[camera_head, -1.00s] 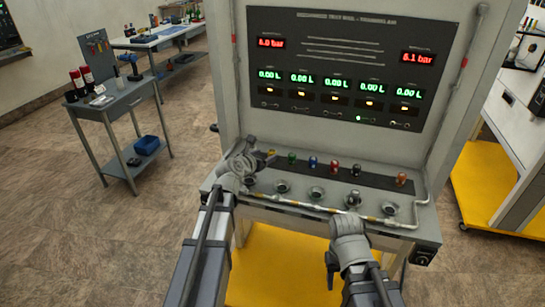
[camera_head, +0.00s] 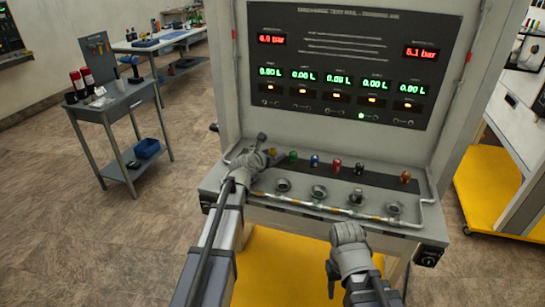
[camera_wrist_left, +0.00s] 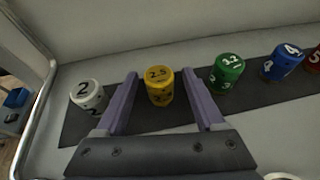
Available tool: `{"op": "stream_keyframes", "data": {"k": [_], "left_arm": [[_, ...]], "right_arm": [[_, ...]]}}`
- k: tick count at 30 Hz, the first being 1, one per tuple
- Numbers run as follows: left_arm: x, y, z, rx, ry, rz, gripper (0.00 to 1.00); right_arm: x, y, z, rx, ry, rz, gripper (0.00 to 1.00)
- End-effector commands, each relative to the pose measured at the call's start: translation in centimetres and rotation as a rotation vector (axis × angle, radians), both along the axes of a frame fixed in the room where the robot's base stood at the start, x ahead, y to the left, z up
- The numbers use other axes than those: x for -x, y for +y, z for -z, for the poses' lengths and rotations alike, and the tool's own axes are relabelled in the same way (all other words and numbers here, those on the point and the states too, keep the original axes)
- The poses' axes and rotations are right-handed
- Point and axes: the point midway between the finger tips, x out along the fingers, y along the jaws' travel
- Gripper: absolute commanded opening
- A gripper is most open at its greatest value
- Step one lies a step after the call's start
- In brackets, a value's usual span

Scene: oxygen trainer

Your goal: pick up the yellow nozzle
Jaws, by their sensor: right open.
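The yellow nozzle (camera_wrist_left: 160,88), marked 2.5, stands upright on a dark strip of the bench panel. In the left wrist view it is between the spread fingers of my left gripper (camera_wrist_left: 160,76), with gaps on both sides. In the head view my left gripper (camera_head: 262,150) is over the left end of the strip and mostly hides the yellow nozzle (camera_head: 272,152). My right gripper (camera_head: 347,233) is open and empty in front of the bench's front edge.
A white nozzle (camera_wrist_left: 87,95) stands left of the yellow one. Green (camera_wrist_left: 227,72) and blue (camera_wrist_left: 284,62) nozzles stand to its right, with others beyond. A pipe (camera_head: 330,208) and round sockets (camera_head: 319,192) lie along the front of the panel.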

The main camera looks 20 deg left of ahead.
Motion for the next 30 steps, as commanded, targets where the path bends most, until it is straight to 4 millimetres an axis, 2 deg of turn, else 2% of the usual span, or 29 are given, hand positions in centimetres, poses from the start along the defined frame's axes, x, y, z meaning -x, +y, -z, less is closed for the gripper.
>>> {"op": "stream_keyframes", "data": {"k": [2,18,30], "left_arm": [[0.02,0.01,-0.01,0.000,0.000,0.000,0.61],[0.02,0.01,0.00,0.000,0.000,0.000,0.00],[0.02,0.01,-0.02,0.000,0.000,0.000,0.00]], "right_arm": [[0.00,0.00,-0.01,0.000,0.000,0.000,0.50],[0.00,0.00,-0.01,0.000,0.000,0.000,0.50],[0.00,0.00,-0.02,0.000,0.000,0.000,0.50]]}}
